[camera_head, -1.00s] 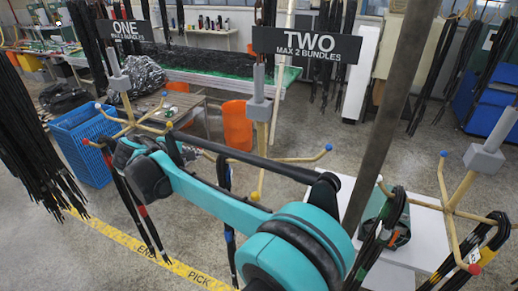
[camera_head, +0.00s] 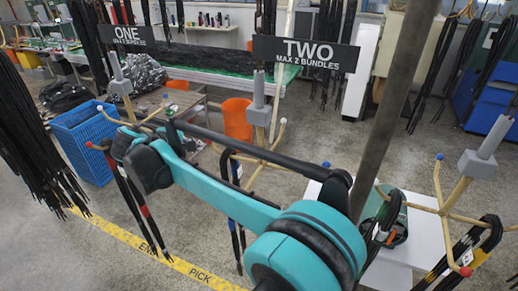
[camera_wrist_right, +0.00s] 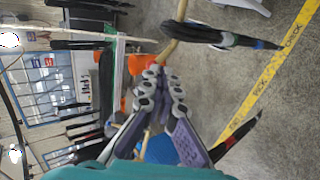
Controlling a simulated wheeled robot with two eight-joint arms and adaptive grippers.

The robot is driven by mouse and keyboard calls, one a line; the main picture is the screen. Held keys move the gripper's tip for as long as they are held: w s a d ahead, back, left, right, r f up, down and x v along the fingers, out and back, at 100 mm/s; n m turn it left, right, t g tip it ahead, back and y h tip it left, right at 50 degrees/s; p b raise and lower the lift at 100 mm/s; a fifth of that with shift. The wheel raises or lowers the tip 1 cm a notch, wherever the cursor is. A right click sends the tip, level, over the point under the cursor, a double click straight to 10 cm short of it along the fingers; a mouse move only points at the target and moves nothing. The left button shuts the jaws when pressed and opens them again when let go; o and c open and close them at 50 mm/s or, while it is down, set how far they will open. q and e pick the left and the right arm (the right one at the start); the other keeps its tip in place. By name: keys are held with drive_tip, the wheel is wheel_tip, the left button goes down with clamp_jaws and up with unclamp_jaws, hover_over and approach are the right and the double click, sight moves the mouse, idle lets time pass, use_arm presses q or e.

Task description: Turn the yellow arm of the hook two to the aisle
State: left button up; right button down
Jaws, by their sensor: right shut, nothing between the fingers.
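Hook two (camera_head: 257,115) hangs under the TWO sign (camera_head: 305,52), with pale wooden arms spreading below its grey block. One arm has a blue tip (camera_head: 326,164) at the right. Another has a pale tip (camera_head: 283,121), perhaps the yellow one, pointing up and back. A dark hose bundle (camera_head: 235,170) hangs from this hook, partly behind my teal right arm. My right gripper (camera_wrist_right: 162,72) is shut and empty in the right wrist view, close to a wooden arm (camera_wrist_right: 169,50) with a dark hose loop (camera_wrist_right: 205,36). My left gripper is out of view.
Hook one hangs under the ONE sign (camera_head: 122,35) at left. A third hook (camera_head: 478,163) with hoses is at right. A grey pole (camera_head: 385,130) stands close to my arm. A blue crate (camera_head: 85,140) and a yellow floor line (camera_head: 130,240) lie below.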

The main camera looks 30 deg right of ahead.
drive_tip(key=s+a+r+p, duration=0.1)
drive_tip(key=s+a+r, duration=0.3)
drive_tip(key=s+a, duration=0.5)
drive_tip(key=shift+s+a+p, duration=0.15)
drive_tip(key=shift+a+p, duration=0.2)
idle(0.8)
idle(0.5)
